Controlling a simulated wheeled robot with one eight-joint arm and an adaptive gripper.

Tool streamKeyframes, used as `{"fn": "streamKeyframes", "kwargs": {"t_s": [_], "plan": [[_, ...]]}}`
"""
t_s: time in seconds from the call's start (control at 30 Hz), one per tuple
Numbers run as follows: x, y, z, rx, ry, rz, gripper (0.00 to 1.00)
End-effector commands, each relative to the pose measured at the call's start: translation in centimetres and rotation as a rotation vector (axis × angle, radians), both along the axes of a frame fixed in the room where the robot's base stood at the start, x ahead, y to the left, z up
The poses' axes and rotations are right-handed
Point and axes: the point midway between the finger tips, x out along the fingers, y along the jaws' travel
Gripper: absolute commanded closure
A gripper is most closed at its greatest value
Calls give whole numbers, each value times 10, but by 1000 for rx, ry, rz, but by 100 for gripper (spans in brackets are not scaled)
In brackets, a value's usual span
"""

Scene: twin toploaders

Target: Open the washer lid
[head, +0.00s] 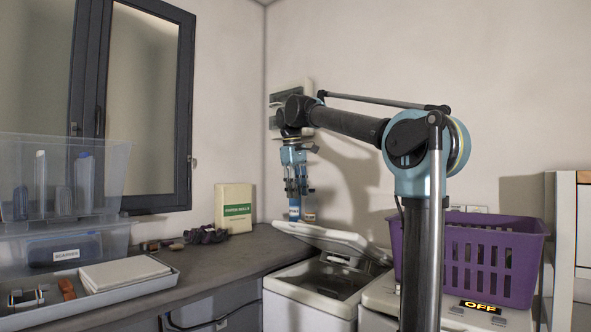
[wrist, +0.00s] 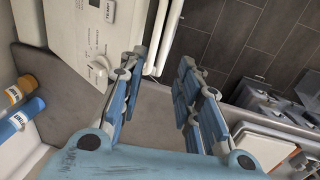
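Two white top-loading machines stand side by side. The left toploader (head: 310,292) has its lid (head: 322,236) tilted partly up, with a dark opening under it. I cannot read which machine is the washer. My gripper (head: 297,190) hangs above and behind the lid's left end, pointing down. In the wrist view my gripper (wrist: 163,65) has its two blue fingers spread apart with nothing between them. A white panel with knobs (wrist: 95,45) and pale rounded bars (wrist: 165,40), perhaps a lid edge, show beyond the fingers.
The grey counter (head: 225,270) holds a tray (head: 40,318), clear bins (head: 105,240) and a green-white box (head: 234,208).

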Motion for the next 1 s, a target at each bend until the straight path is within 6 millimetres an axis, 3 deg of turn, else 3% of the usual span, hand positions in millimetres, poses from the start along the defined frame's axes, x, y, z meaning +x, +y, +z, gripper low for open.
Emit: {"fn": "streamKeyframes", "kwargs": {"t_s": [1.0], "plan": [[-4, 4, 57, 0, 0, 0, 69]]}}
